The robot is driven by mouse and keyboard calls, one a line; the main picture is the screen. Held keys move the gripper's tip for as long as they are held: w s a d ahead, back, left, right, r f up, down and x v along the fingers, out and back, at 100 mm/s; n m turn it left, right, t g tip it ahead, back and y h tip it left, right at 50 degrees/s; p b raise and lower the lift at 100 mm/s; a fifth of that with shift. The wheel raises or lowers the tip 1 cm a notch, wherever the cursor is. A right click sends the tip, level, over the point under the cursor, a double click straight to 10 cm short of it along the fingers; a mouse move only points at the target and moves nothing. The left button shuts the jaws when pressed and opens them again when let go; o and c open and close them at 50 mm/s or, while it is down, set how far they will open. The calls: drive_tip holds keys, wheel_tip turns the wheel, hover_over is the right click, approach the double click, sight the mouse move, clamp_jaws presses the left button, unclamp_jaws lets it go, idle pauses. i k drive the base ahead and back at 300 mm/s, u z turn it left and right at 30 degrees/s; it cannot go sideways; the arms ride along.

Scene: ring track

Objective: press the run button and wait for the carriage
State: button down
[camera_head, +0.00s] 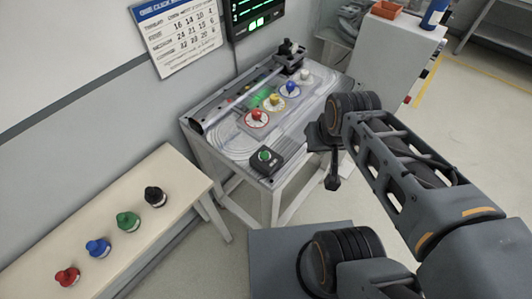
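The run button is probably the green button (265,155) on a small black box (268,166) at the near corner of the white table (240,166). A dark block (290,54), possibly the carriage, stands at the far end of the rail (235,100) along the back of the table. My gripper (331,165) is right of the black box, apart from it in the picture. It is dark and seen from behind, so its fingers do not show clearly.
Red (257,114), yellow (274,99), blue (291,87) and white (305,74) knobs stand on a tabletop plate. Several coloured knobs stand on a cream bench (180,163) at left. A lit screen (256,14) and a sign (176,36) hang behind. A grey cabinet (385,55) stands right.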

sight(264, 155)
drive_tip(key=z, duration=0.05)
drive_tip(key=k, duration=0.5)
drive_tip(key=z, duration=1.25)
drive_tip(key=k, duration=0.95)
drive_tip(key=u, duration=1.9)
drive_tip(key=i, duration=0.5)
drive_tip(key=z, duration=0.05)
